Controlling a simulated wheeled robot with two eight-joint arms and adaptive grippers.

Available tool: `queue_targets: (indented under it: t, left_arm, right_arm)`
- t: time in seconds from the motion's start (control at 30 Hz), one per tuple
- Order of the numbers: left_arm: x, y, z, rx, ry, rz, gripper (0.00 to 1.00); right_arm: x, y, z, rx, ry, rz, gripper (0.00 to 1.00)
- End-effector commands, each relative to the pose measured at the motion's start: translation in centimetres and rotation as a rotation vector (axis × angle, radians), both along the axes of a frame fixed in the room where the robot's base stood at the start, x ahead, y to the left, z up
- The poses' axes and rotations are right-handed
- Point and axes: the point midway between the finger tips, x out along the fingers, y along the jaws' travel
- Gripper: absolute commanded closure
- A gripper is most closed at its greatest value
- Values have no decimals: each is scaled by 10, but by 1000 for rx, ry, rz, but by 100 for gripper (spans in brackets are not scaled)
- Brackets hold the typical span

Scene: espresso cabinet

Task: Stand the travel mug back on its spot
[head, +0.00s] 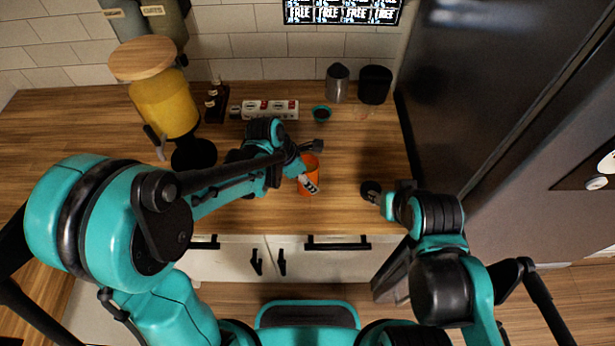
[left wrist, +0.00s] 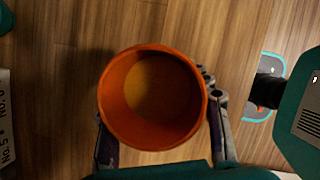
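The travel mug is an orange, open-topped cup (head: 311,168) on or just above the wooden counter, left of the fridge. In the left wrist view I look down into its empty inside (left wrist: 152,97). My left gripper (head: 314,165) is at the mug, with one finger on either side of it. The right-hand finger lies close along the mug wall; the tip of the other is hidden behind the mug. Whether both fingers press on it does not show clearly. My right gripper (head: 371,190) hangs over the counter to the right, away from the mug; its fingers are too small to read.
A labelled white rack (head: 270,109) and a yellow wooden-lidded jar (head: 165,103) are left. The fridge (head: 470,110) bounds the right. Counter right of the mug is clear.

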Motion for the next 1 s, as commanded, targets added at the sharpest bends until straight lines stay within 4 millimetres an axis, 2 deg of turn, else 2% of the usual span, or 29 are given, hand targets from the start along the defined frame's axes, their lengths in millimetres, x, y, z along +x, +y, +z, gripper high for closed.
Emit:
queue_targets:
  t: [0.03, 0.07, 0.1, 0.47, 0.57, 0.8, 1.0]
  left_arm:
    - [0, 0, -1, 0, 0, 0, 41]
    - [0, 0, 0, 0, 0, 0, 33]
    - [0, 0, 0, 0, 0, 0, 31]
    - [0, 0, 5, 0, 0, 0, 31]
    - [-2, 6, 18, 0, 0, 1, 31]
    - [-10, 25, 69, 1, 1, 1, 31]
    - [-15, 37, 101, 0, 0, 1, 31]
  right_arm:
    - [0, 0, 0, 0, 0, 0, 60]
    - [0, 0, 0, 0, 0, 0, 60]
    - [0, 0, 0, 0, 0, 0, 60]
    - [0, 0, 5, 0, 0, 0, 60]
    - [0, 0, 9, 0, 0, 0, 60]
    - [0, 0, 26, 0, 0, 0, 60]
    - [0, 0, 36, 0, 0, 0, 60]
